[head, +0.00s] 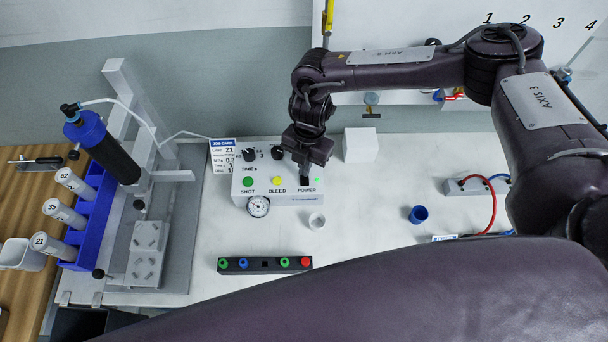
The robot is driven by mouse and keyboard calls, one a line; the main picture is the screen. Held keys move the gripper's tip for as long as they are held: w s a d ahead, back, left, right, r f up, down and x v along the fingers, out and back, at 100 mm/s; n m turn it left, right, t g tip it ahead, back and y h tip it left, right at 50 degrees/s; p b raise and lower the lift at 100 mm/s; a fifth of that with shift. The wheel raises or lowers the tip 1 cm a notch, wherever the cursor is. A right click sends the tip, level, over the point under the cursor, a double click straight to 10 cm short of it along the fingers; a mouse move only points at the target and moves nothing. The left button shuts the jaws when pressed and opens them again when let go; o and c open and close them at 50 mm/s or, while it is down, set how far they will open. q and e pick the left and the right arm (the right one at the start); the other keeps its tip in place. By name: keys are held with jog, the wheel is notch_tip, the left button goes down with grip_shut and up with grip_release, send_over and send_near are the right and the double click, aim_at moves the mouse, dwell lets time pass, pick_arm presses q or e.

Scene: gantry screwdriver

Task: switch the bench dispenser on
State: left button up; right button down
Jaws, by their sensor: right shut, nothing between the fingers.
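The bench dispenser (285,201) is a white box on the bench, with dark knobs, a green SHOT button (248,181), a yellow BLEED button (278,181) and a round gauge (258,206). A small green light (317,181) glows beside the POWER label (306,190). My right gripper (304,179) is shut and empty, pointing down at the POWER area. It hides most of the switch, so I cannot tell the switch's position or whether the fingertips touch it. My left gripper is not in view.
A job card (223,156) stands left of the dispenser and a white block (360,145) to its right. A white cup (316,220), a blue cup (418,214) and a black strip (265,265) with coloured rings lie nearby. A syringe stand (150,110) is at left.

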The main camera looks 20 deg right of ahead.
notch_tip(320, 180, up, 6)
jog(key=p, duration=0.4)
dwell(0.5)
jog(key=shift+s+f, duration=0.1)
